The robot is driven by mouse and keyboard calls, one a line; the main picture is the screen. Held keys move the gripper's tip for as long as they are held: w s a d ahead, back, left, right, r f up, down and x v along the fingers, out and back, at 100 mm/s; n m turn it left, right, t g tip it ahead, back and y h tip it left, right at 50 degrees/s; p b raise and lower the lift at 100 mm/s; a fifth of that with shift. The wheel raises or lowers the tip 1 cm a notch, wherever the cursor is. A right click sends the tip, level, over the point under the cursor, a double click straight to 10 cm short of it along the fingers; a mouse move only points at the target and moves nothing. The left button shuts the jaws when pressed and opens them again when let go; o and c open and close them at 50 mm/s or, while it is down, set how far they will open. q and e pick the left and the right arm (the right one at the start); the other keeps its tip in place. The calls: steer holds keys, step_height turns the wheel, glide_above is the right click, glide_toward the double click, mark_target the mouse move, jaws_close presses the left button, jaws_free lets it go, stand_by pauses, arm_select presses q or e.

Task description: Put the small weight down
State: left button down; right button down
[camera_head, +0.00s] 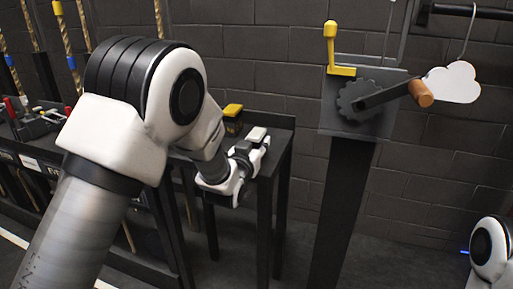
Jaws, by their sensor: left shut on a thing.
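My left arm comes in from the left and covers much of the view. My left gripper (253,153) is at the small dark table, over its front part, seen from behind and partly hidden by its own wrist. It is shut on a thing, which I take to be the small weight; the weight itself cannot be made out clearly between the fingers. I cannot tell whether it touches the tabletop. My right gripper is out of view; only part of my right arm shows at the lower right edge.
The dark table (281,137) has a raised back edge and holds a dark box with a yellow top (232,110). Right of it stands a post with a gear crank (365,100), a yellow lever (331,45) and a white cloud sign (453,82). A lever rack (35,125) is at left.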

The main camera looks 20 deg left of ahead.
arm_select(q)
steer(key=shift+w+f, duration=0.1)
steer(key=shift+f, duration=0.2)
steer(key=shift+r, duration=0.1)
steer(key=c, duration=1.1)
jaws_free()
steer(key=shift+f, duration=0.25)
steer(key=o, duration=0.4)
steer(key=shift+r, duration=0.2)
